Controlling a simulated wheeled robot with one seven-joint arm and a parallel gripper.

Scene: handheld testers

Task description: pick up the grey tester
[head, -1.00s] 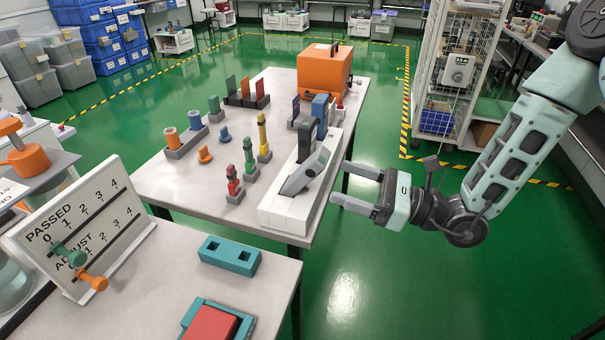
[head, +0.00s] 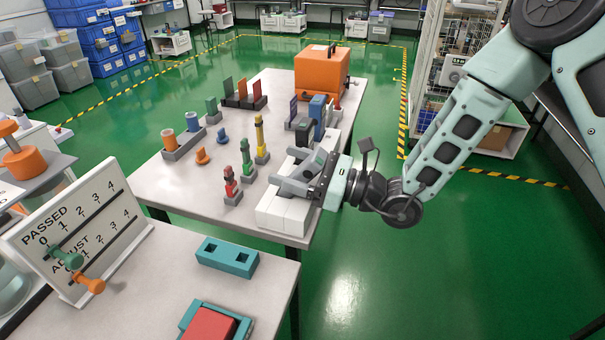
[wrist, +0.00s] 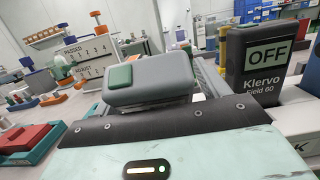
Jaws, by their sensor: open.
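The fingers hide part of the tester. I cannot tell whether they touch it.
A dark tester (wrist: 265,62) reading "OFF", "Klervo Field 60", stands upright close by; a blue one (head: 317,107) is behind. An orange case (head: 321,72) sits at the table's far end. Several small coloured pieces and a yellow tool (head: 260,133) stand left of the dock.

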